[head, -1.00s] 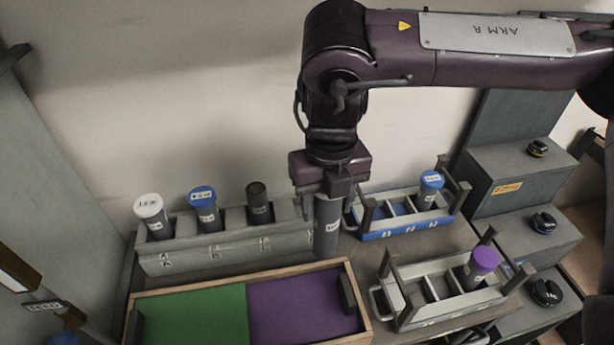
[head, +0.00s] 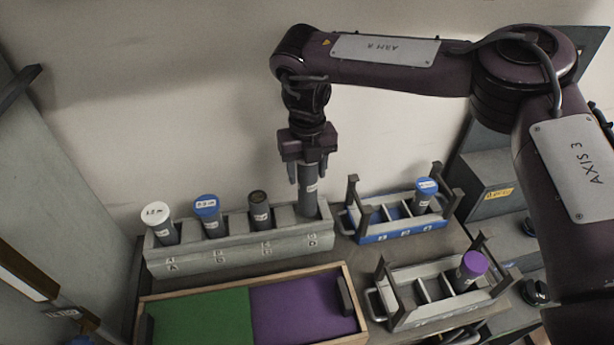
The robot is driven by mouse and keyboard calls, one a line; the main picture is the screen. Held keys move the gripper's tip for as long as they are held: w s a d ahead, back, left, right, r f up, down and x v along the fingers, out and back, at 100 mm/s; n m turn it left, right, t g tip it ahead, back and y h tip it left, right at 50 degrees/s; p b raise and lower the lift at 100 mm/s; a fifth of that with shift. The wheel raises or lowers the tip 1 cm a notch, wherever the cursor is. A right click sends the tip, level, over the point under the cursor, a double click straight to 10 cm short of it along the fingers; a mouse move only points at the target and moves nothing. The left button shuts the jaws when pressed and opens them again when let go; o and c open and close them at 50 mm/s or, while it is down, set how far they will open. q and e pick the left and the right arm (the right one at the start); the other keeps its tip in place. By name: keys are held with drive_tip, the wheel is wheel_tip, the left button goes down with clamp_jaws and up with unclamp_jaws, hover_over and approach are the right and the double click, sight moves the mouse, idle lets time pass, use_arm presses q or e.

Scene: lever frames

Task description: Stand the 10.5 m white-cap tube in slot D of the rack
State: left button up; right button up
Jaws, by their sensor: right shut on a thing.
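My right gripper (head: 307,172) points down and is shut on a grey tube (head: 309,198). The tube stands upright with its lower end at slot D, the right-end slot of the grey rack (head: 200,262). The gripper hides its top, so I cannot see its cap colour; its label is too small to read. I cannot tell whether its foot rests on the slot floor. A white-cap tube (head: 158,222) is in slot A, a blue-cap tube (head: 208,214) in slot B and a dark-topped tube (head: 260,209) in slot C. My left gripper is not in view.
A blue rack (head: 400,230) with one blue-cap tube stands right of the grey rack. A pale rack (head: 420,312) with a purple-cap tube stands nearer. A wooden tray (head: 345,268) with green and purple halves lies in front. The wall is close behind.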

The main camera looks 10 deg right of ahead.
sight(307, 181)
wheel_tip(307, 181, down, 2)
drive_tip(key=shift+s+f+p, duration=0.1)
drive_tip(key=shift+f+p, duration=0.15)
drive_tip(key=shift+p, duration=0.25)
drive_tip(key=shift+w+f+p, duration=0.2)
drive_tip(key=shift+f+p, duration=0.1)
drive_tip(key=shift+p, duration=0.1)
drive_tip(key=shift+w+f, duration=0.1)
drive_tip(key=shift+f, duration=0.35)
drive_tip(key=o, duration=1.2)
drive_tip(key=shift+r, duration=0.1)
